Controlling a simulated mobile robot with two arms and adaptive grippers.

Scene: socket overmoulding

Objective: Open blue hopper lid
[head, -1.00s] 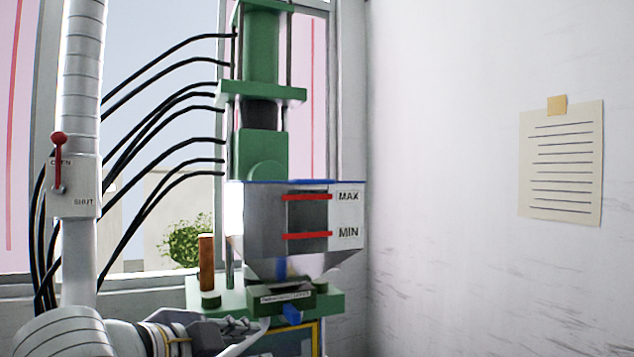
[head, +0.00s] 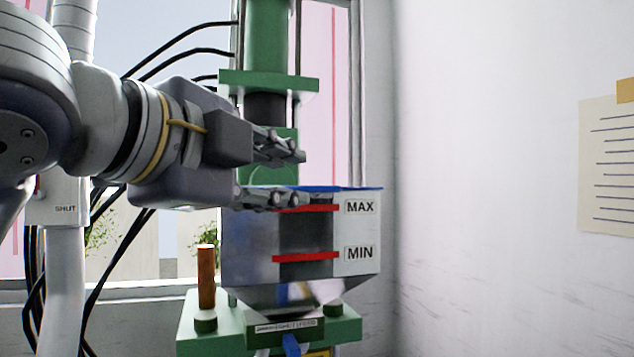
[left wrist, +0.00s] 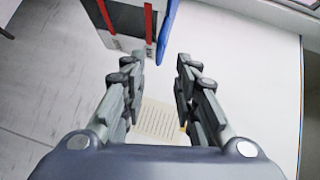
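The hopper (head: 350,232) is a grey metal bin with red MAX and MIN bars on its front. Its blue lid (head: 350,188) shows edge-on as a thin flat strip along the top, closed. My left gripper (head: 294,177) is at the left part of the hopper's top, its fingers apart, one above lid level and one near it. The lower finger covers part of the lid edge. In the left wrist view, the blue lid (left wrist: 168,30) points toward the gap between the open fingertips (left wrist: 161,62). I cannot tell whether they touch. My right gripper is not in view.
A green press column (head: 268,40) rises behind the hopper, above a green base (head: 205,335) with a brown handle (head: 206,278). Black hoses (head: 185,35) run on the left. The white wall (head: 480,200) on the right carries a paper note (head: 608,165); room before it is free.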

